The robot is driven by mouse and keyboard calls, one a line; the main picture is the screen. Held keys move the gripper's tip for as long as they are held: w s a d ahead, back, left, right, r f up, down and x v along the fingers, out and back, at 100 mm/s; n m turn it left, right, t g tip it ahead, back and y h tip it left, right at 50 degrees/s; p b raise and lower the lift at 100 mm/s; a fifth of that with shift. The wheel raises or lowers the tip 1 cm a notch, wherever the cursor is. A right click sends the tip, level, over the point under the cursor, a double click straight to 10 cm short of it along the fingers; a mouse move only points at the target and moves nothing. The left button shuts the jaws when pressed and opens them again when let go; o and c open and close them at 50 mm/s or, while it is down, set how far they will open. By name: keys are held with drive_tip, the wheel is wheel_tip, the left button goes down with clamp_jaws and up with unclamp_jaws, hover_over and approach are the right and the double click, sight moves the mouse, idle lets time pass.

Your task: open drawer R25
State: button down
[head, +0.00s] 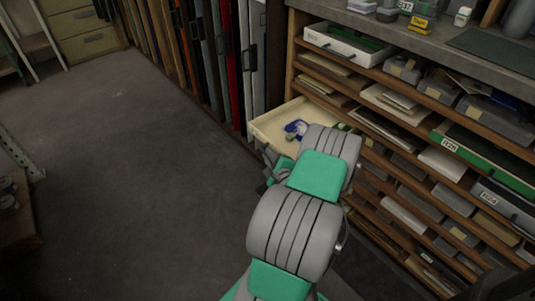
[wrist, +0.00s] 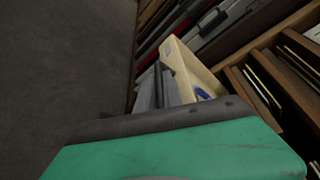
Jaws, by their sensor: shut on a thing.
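A cream drawer (head: 270,122) is pulled out of the wooden rack at its left end. It holds a blue and white item (head: 296,129), and its front is mostly hidden behind my arm. No R25 label is readable on it. In the wrist view the drawer's pale wall (wrist: 188,62) rises just beyond my gripper (wrist: 158,84), with a bit of blue inside. My gripper's fingers are shut at the drawer's front; the gripped part, seemingly its handle, is hidden. In the head view my arm covers most of the gripper.
The rack (head: 292,60) has many shelves of trays and papers, including a white tray (head: 345,42) sticking out above and a green-fronted one (head: 480,160) to the right. Upright panels (head: 230,70) stand in a row left of the drawer. The dark floor (head: 120,180) at left is clear.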

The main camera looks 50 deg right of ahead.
drive_tip(key=c, duration=1.5)
unclamp_jaws()
drive_tip(key=p+v, duration=0.1)
drive_tip(key=v, duration=0.7)
